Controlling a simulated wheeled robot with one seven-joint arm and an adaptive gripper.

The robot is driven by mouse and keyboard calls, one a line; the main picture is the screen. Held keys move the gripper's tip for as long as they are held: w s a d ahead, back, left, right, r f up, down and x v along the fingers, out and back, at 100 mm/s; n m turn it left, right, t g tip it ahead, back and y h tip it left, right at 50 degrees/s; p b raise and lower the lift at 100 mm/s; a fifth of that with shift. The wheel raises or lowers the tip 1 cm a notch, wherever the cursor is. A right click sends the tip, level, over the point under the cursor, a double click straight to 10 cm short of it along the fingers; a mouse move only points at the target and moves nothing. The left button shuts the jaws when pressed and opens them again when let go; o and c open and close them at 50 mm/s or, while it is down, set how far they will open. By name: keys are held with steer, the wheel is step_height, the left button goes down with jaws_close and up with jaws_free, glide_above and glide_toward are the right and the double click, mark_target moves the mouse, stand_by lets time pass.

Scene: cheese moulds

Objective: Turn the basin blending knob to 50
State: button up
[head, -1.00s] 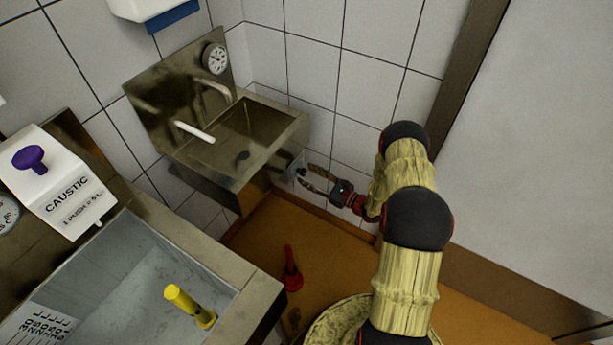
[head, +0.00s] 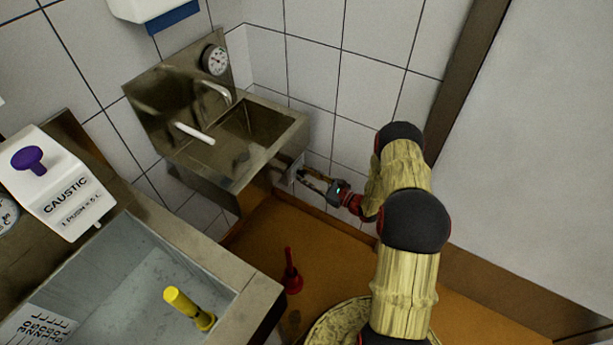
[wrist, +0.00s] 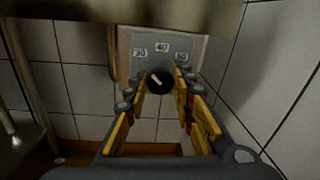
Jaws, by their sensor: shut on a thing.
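The basin (head: 205,160) is a steel wall sink with a spout. Below its right side is a small plate (wrist: 161,45) with the numbers 30, 40 and one at the right that looks like 50. The blending knob (wrist: 157,82) is black and round with a white mark, which tilts to the upper left, toward the 30 side of 40. My gripper (head: 304,175) is at the plate under the basin's right edge, shut on the knob, with a finger on each side of it in the wrist view. The knob is too small to make out in the head view.
A round dial (head: 215,60) is on the basin's back panel. A caustic dispenser (head: 50,185) and a larger sink with a yellow upright piece (head: 188,307) are at the left. A red object (head: 291,272) stands on the orange floor. The tiled wall is close behind the plate.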

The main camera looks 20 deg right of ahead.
jaws_close()
steer(key=shift+m, duration=0.3)
steer(key=m+p, duration=0.1)
steer(key=m, duration=0.1)
steer(key=shift+r+m, duration=0.1)
steer(key=shift+m, duration=0.3)
steer(key=m+p, duration=0.2)
steer(key=m, duration=0.3)
steer(key=shift+d+g, duration=0.15)
steer(key=shift+g, duration=0.25)
steer(key=m+p, duration=0.1)
steer(key=m, duration=0.3)
steer(key=shift+m, duration=0.3)
steer(key=m+p, duration=0.1)
steer(key=m, duration=0.2)
steer(key=shift+w+m+g+y, duration=0.1)
steer(key=shift+m+g+y, duration=0.2)
steer(key=shift+m, duration=0.1)
steer(key=shift+d+m, duration=0.1)
steer(key=shift+m, duration=0.2)
steer(key=o, duration=0.8)
jaws_free()
